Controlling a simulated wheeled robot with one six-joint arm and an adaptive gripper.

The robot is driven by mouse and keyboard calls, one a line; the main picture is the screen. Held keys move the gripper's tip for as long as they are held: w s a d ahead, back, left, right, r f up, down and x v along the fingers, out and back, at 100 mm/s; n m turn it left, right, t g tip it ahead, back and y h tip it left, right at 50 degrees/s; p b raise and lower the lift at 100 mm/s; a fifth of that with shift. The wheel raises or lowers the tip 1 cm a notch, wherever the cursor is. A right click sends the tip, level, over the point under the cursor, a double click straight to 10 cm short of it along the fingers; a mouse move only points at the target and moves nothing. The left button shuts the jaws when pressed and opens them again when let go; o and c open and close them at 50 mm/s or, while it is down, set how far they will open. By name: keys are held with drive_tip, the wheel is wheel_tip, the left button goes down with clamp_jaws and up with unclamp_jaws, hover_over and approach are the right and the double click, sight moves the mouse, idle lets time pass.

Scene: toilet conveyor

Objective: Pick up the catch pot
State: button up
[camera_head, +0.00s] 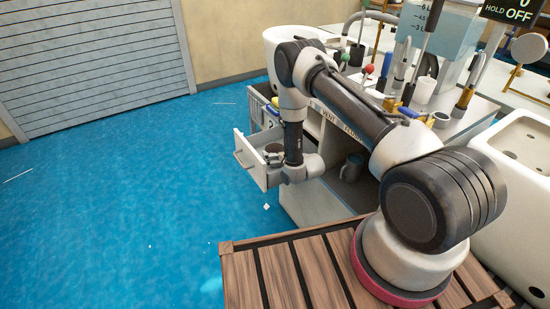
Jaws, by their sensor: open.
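A small brown, round pot-like thing (272,148) shows in the open drawer (246,158) of the white cabinet; it may be the catch pot, but it is too small to be sure. My gripper (276,163) is at the end of the arm, low at the drawer's right side and close to the brown thing. It is open, with its fingers small and mostly hidden by the wrist and drawer. I cannot tell whether it touches anything. A grey mug (351,167) stands inside the cabinet's open compartment, partly behind my arm.
White basins stand behind and at right. Wooden slats (275,270) lie in front. Blue floor (120,200) is free at left, up to a grey shutter (90,60).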

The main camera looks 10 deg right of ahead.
drive_tip(key=shift+w, duration=0.15)
drive_tip(key=c, duration=1.1)
